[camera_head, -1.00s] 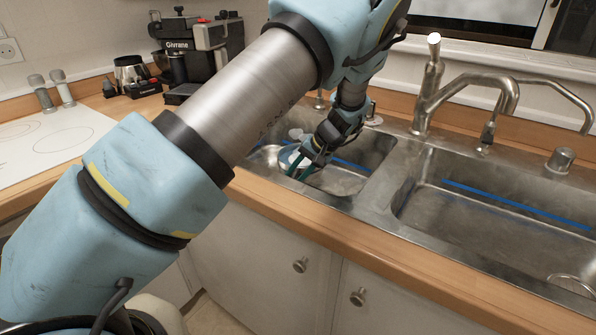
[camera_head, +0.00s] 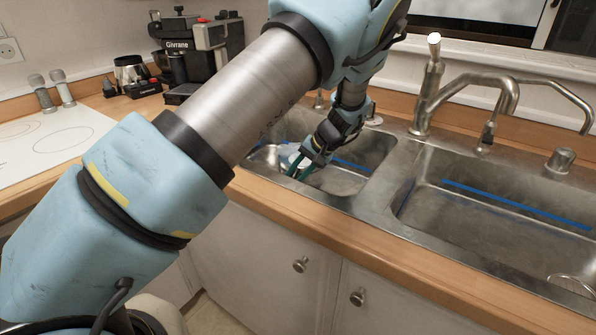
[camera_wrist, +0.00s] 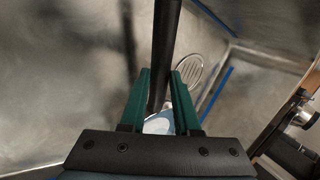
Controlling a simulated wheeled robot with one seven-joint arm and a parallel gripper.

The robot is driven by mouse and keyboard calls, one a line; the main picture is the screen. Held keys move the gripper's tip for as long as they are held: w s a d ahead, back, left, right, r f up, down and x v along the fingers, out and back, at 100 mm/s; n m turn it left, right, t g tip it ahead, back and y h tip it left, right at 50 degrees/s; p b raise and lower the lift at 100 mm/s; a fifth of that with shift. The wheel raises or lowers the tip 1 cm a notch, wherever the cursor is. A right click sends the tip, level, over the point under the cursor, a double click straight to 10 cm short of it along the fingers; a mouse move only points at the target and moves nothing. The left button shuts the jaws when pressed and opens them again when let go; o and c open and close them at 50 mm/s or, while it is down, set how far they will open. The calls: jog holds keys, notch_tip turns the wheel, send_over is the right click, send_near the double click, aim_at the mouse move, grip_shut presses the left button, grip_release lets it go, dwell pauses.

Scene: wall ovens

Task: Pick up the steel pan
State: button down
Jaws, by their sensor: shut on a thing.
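My gripper (camera_head: 298,170) reaches down into the left sink basin. In the wrist view its two green fingers (camera_wrist: 160,92) are shut on a long dark bar (camera_wrist: 166,40), which looks like the steel pan's handle and runs up out of the top of the picture. The pan's body cannot be made out clearly in either view. A pale blue-white thing (camera_wrist: 160,122) shows between and below the fingers in the wrist view; it also shows beside the gripper in the head view (camera_head: 287,155), partly hidden by the fingers.
Steel basin walls (camera_head: 380,160) surround my gripper closely. A round drain (camera_wrist: 187,70) and blue strips (camera_wrist: 215,92) lie in the basin. The tap (camera_head: 470,85) stands to the right, beside a second basin (camera_head: 500,220). A coffee machine (camera_head: 190,65) stands on the left counter.

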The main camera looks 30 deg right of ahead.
jog(key=shift+r, duration=0.25)
